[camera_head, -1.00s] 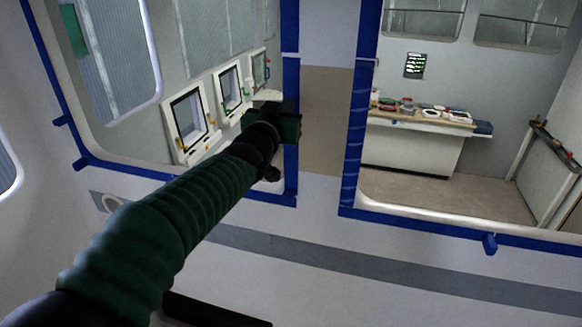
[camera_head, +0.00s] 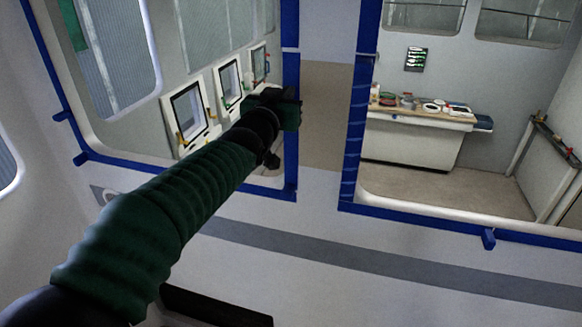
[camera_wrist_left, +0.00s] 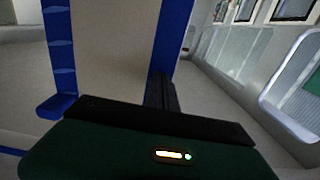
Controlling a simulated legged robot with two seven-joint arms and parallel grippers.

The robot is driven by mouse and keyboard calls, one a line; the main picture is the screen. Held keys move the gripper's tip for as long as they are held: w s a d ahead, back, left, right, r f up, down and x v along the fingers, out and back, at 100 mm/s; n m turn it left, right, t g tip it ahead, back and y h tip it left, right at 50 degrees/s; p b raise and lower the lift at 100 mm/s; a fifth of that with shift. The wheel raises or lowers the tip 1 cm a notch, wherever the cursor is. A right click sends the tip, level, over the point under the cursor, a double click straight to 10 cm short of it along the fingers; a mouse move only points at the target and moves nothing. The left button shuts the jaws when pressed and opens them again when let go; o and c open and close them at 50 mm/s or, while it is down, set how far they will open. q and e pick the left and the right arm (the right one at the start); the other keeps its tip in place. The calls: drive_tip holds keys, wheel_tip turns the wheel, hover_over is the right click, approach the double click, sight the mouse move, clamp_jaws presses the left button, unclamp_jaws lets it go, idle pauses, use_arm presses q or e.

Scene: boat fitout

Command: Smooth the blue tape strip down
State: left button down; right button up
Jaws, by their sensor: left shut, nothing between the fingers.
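A blue tape strip (camera_head: 291,165) runs down the right edge of the left window opening and looks flat; it also shows in the left wrist view (camera_wrist_left: 174,35). A second blue strip (camera_head: 350,150) on the left edge of the right opening has several wrinkle-like cross marks, also visible in the left wrist view (camera_wrist_left: 60,50). My left gripper (camera_head: 292,106) is shut and empty, in front of the first strip and hiding part of it. In the left wrist view its fingers (camera_wrist_left: 160,92) overlap that strip's lower part; I cannot tell whether they touch. My right gripper is not in view.
A pale wall panel with a grey band (camera_head: 400,265) lies below the openings. Blue tabs stick out from the tape, one at the lower right (camera_head: 488,239). Through the right opening stands a counter (camera_head: 410,140) with small items. White-framed portholes (camera_head: 187,115) lie behind the left opening.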

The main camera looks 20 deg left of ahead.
use_arm(q)
drive_tip(key=shift+r, duration=0.1)
drive_tip(key=shift+w+r, duration=0.1)
drive_tip(key=shift+r, duration=0.25)
drive_tip(key=s+b, duration=0.6)
drive_tip(key=s, duration=0.2)
drive_tip(key=shift+b, duration=0.4)
